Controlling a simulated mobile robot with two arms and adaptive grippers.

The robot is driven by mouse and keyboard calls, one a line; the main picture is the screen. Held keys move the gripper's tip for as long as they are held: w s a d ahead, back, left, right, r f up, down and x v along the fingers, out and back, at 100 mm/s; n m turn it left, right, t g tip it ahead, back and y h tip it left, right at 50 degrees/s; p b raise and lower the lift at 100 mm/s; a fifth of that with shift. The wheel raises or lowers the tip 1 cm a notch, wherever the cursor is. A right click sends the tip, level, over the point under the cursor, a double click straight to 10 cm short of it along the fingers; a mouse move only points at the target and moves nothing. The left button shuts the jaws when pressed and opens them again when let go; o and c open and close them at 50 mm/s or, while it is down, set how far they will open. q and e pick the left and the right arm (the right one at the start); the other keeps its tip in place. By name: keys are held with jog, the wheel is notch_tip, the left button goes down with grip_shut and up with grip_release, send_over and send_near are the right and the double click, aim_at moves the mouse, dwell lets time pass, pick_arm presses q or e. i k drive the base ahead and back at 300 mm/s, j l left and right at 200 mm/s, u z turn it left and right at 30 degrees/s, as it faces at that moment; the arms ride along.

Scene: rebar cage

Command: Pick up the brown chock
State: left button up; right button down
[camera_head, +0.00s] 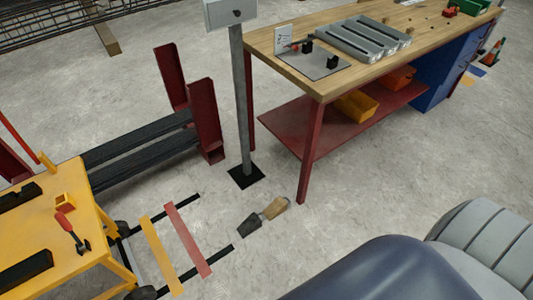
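A small light-brown block (275,208), which may be the brown chock, lies on the concrete floor right of the post's foot. A dark grey wedge-like piece (250,225) lies at its lower left. A thin piece shows between them, and I cannot tell whether they are one object. Another brown wooden piece (107,40) lies on the floor at the upper left, by the rebar cage. Neither of my grippers is in view.
A yellow cart (62,240) stands at the left. A grey post (240,100) on a black foot and a wooden-topped workbench (300,80) with red legs stand behind the light-brown block. Yellow and red strips (187,240) lie left of it.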

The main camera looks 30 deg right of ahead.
aim_at(279, 205)
jog(key=z, duration=1.05)
jog(key=i+l, duration=0.1)
